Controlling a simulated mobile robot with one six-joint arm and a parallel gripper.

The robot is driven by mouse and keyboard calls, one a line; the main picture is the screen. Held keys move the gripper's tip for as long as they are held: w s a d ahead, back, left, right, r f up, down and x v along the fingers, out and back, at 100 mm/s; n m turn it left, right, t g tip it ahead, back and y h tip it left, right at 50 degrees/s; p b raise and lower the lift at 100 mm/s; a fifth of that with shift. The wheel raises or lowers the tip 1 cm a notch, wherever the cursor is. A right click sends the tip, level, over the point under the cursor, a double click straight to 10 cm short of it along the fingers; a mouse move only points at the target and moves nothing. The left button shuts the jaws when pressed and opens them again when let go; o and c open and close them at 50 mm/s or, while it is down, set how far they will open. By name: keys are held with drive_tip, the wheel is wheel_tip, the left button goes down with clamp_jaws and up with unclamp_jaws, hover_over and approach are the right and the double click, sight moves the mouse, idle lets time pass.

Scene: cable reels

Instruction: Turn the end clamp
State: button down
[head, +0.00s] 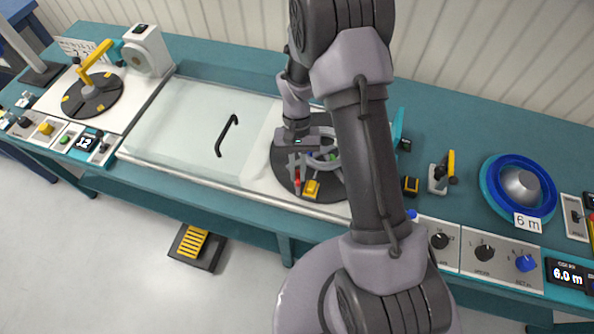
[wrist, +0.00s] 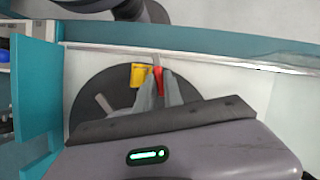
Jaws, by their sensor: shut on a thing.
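A small red piece (head: 297,182), which looks like the handle of the end clamp, stands near the front of a dark round disc (head: 281,172). In the wrist view the red piece (wrist: 158,76) sits between the tips of my two grey fingers. My gripper (head: 298,173) reaches down over the disc and is shut on this red piece. A yellow block (head: 311,188) lies on the disc just beside it; it also shows in the wrist view (wrist: 138,74). My fingers and palm hide the lower part of the clamp and much of the disc.
A pale panel with a black curved handle (head: 227,136) lies left of the disc. Further left is a second disc (head: 92,96) with a yellow arm. Right of my arm are a blue reel (head: 518,187), a yellow-handled tool (head: 441,172) and knob panels (head: 483,250).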

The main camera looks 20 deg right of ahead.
drive_tip(key=shift+d+m+t+y+b, duration=0.1)
drive_tip(key=shift+m+t+y+b, duration=0.4)
drive_tip(key=shift+m, duration=1.3)
drive_tip(key=c, duration=1.5)
unclamp_jaws()
drive_tip(key=shift+o, duration=0.2)
drive_tip(key=p+v, duration=0.5)
drive_tip(key=v, duration=1.2)
drive_tip(key=shift+w+d+r, duration=0.15)
drive_tip(key=shift+w+d, duration=0.05)
drive_tip(key=shift+d, duration=0.05)
